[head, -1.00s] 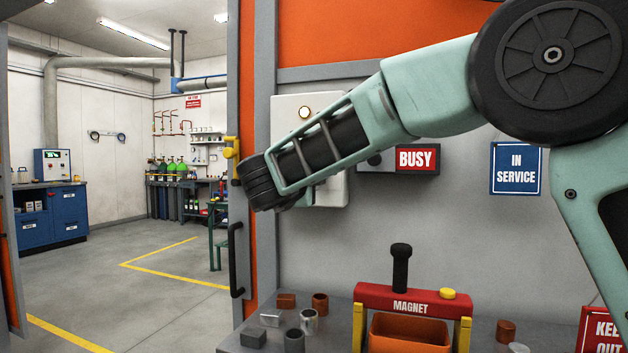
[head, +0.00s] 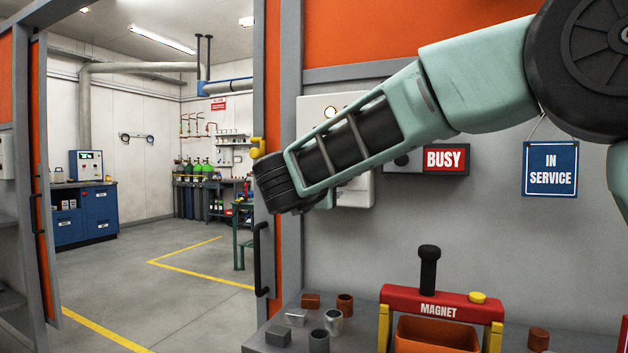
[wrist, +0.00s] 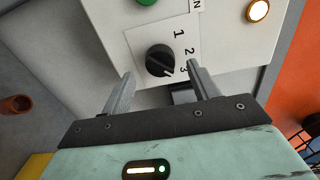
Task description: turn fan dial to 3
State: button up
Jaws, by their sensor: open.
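The fan dial (wrist: 159,60) is a black round knob on a light plate marked 1, 2 and 3. Its white pointer mark is at the lower right in the wrist view, toward the 3. My gripper (wrist: 160,70) is open, with one finger on either side of the dial in the picture. The fingertips look near the panel; I cannot tell whether they touch the dial. In the head view the white control box (head: 358,190) is partly behind my arm, which hides the dial and the gripper.
An amber lamp (wrist: 258,10) and a green button (wrist: 146,2) are on the box. Below stand a red magnet frame (head: 415,299) and several small metal parts on a grey bench (head: 262,343). A BUSY sign (head: 445,159) is to the right. A doorway with open floor (head: 185,295) is at left.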

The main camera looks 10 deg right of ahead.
jog(key=b+v, duration=0.1)
jog(key=v, duration=1.3)
jog(key=shift+s+a, duration=0.2)
jog(key=shift+s, duration=0.05)
jog(key=a+f+n+t+y+p, duration=0.2)
jog(key=a+n+y+p, duration=0.3)
jog(key=a+n+y, duration=0.85)
jog(key=s+d+f+n+g+y+p, duration=0.1)
jog(key=s+f+n+g+y+p, duration=0.3)
jog(key=s+f+n+g, duration=0.65)
jog(key=s+d+f+n+g+h+p, duration=0.1)
jog(key=s+d+f+n+g+h, duration=0.2)
jog(key=s+d, duration=0.5)
jog(key=s+d+f+n+g+h+p, duration=0.1)
jog(key=s+d+f+n+g+h, duration=0.2)
jog(key=s+d+f+n, duration=0.3)
jog(key=s+d, duration=0.2)
jog(key=s, duration=0.1)
jog(key=shift+s+d+f, duration=0.15)
jog(key=shift+s+d, duration=0.15)
jog(key=shift+d, duration=0.05)
